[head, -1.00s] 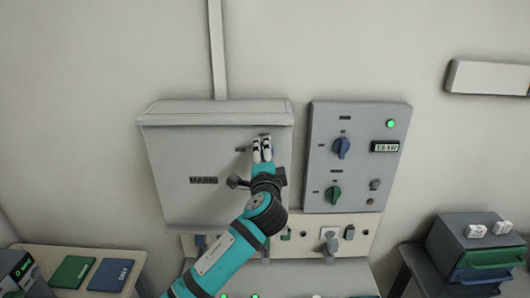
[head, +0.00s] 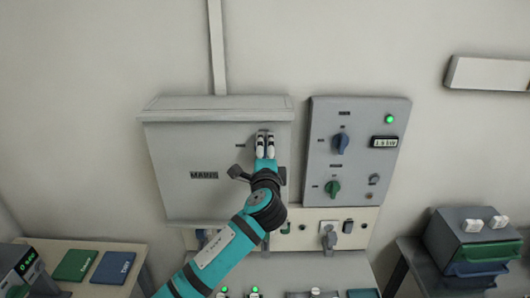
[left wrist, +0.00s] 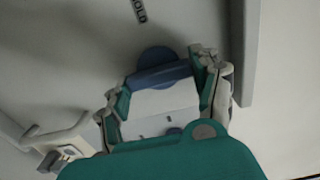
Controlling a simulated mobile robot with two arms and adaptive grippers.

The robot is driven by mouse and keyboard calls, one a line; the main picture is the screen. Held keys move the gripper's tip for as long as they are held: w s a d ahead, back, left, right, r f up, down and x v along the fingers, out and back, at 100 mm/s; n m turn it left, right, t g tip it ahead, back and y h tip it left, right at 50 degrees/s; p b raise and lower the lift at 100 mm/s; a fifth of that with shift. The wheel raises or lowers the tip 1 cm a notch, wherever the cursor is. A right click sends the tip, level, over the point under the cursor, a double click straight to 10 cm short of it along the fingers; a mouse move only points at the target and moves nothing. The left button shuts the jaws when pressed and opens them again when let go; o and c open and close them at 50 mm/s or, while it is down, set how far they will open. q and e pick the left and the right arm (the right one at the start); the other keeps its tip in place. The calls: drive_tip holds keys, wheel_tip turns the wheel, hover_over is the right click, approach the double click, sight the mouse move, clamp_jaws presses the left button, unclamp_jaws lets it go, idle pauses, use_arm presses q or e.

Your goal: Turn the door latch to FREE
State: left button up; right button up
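The grey box marked MAINS (head: 185,200) is on the wall, with its front facing me. The door latch (left wrist: 160,70) is blue and shows in the left wrist view as a rounded disc with a raised bar. A label ending in HOLD stands above it there. My left gripper (head: 265,146) is at the upper right of the box front. In the left wrist view its fingertips (left wrist: 161,84) lie at both ends of the blue bar and look closed on it. In the head view the fingers hide the latch. My right gripper is not in view.
A grey panel (head: 358,109) with a blue knob (head: 340,144), a green knob (head: 332,188) and a lit green lamp is close right of the box. A side table (head: 50,247) stands low left. A drawer unit (head: 450,222) stands at the right.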

use_arm(q)
drive_tip(key=o, duration=0.5)
drive_tip(key=shift+s, duration=0.1)
drive_tip(key=s, duration=1.1)
drive_tip(key=shift+s, duration=0.4)
